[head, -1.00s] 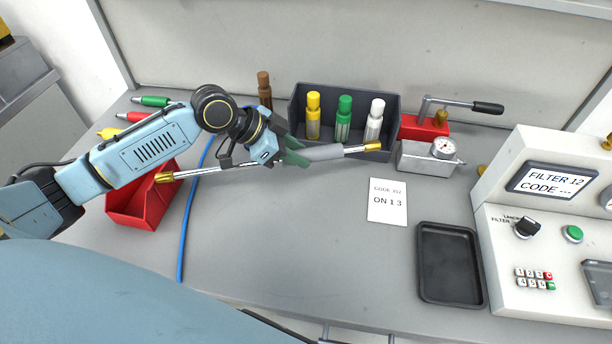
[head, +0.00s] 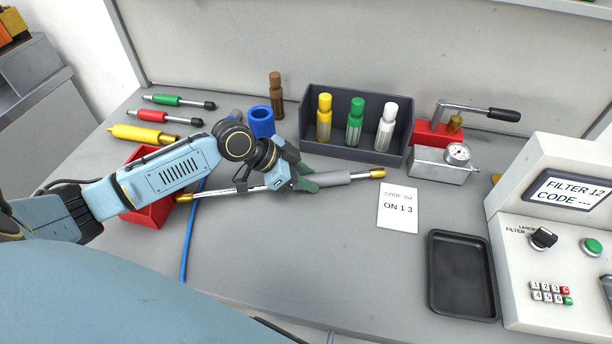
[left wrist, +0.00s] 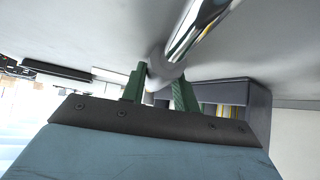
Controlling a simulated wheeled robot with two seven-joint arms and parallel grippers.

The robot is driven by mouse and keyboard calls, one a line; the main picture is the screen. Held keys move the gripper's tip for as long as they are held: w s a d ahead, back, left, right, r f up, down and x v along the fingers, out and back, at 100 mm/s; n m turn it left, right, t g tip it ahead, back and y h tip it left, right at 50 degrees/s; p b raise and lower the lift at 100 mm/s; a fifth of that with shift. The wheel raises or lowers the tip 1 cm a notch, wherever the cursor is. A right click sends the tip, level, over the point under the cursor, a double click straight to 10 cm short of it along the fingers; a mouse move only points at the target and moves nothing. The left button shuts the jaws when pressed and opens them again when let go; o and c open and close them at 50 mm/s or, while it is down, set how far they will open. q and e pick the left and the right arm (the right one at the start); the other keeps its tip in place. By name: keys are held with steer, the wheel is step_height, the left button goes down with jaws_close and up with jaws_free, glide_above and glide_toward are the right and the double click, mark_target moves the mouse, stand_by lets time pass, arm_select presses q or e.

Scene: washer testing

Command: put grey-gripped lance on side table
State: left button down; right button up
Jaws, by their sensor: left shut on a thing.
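The grey-gripped lance (head: 334,179) is a long metal rod with a grey grip and brass ends, lying across the view above the bench. My left gripper (head: 306,181) is shut on it at the grey grip's left end. In the left wrist view the lance (left wrist: 196,28) passes between the green fingers of my left gripper (left wrist: 160,88). The lance's left brass end shows over the red bin (head: 150,215). My right gripper is not in view.
A dark bin (head: 350,148) holds yellow, green and white bottles. Green, red and yellow-gripped tools lie at the back left.

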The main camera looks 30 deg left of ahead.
arm_select(q)
steer(key=c, duration=1.3)
jaws_free()
steer(key=shift+c, duration=0.2)
steer(key=shift+o, duration=1.4)
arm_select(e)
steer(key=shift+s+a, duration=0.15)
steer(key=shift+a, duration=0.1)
arm_select(q)
steer(key=shift+s+a+r, duration=0.1)
steer(key=shift+a+r, duration=0.1)
steer(key=shift+r, duration=0.15)
steer(key=p+v, duration=0.1)
steer(key=v, duration=0.9)
steer(key=shift+s+a+r+p, duration=0.1)
steer(key=shift+s+p, duration=0.1)
steer(key=shift+p, duration=0.1)
steer(key=shift+s+a+r, duration=0.15)
steer(key=shift+a+r, duration=0.1)
steer(key=shift+r, duration=0.15)
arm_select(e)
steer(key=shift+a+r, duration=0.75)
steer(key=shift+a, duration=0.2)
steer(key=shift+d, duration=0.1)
